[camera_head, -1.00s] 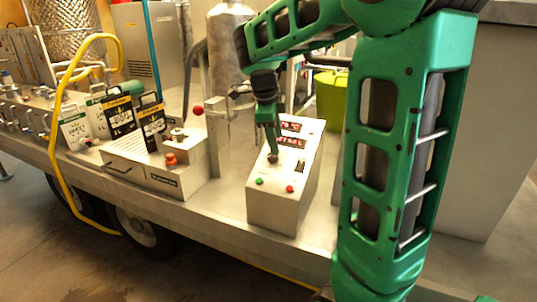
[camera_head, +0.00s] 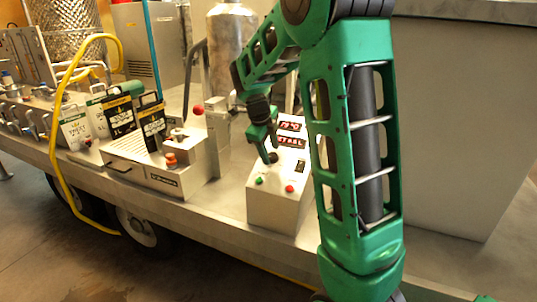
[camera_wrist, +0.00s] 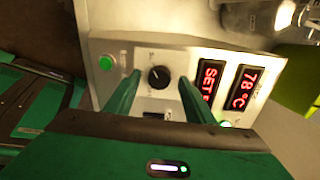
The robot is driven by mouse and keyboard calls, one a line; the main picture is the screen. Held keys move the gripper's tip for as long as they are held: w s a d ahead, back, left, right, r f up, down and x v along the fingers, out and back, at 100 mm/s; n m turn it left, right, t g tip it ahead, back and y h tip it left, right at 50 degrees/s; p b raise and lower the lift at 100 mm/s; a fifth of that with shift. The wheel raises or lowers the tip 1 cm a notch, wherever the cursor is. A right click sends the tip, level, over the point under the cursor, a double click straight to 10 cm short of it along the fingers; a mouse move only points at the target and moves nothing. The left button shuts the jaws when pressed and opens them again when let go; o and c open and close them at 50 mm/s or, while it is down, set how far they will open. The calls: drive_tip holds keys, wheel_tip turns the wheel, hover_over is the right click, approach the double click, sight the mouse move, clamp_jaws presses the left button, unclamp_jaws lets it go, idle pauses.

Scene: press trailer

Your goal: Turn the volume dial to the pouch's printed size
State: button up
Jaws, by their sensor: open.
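The black volume dial (camera_wrist: 158,76) is on the light top of the control box (camera_head: 262,205), with a white mark at its upper left in the wrist view. My gripper (camera_wrist: 158,80) is open, with one green finger on each side of the dial and a gap showing to both. In the head view my gripper (camera_head: 268,152) is low over the box and hides most of the dial. A red display (camera_wrist: 208,78) reads "SET" and its number is covered by a finger. Black pouches (camera_head: 121,114) (camera_head: 152,124) and a white pouch (camera_head: 75,130) stand at left; their sizes are too small to read surely.
A second display (camera_wrist: 243,88) reads 78 °C. A green button (camera_wrist: 106,62) and a red button (camera_head: 290,188) sit beside the dial. A filler with a red knob (camera_head: 198,109) and a metal tank (camera_head: 228,40) stand nearby. A yellow hose (camera_head: 57,130) hangs at left.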

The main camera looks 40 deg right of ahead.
drive_tip(key=shift+w+d+f, duration=0.1)
drive_tip(key=shift+d+f, duration=0.15)
drive_tip(key=shift+f, duration=0.4)
drive_tip(key=c, duration=1.1)
drive_tip(key=shift+o, duration=0.2)
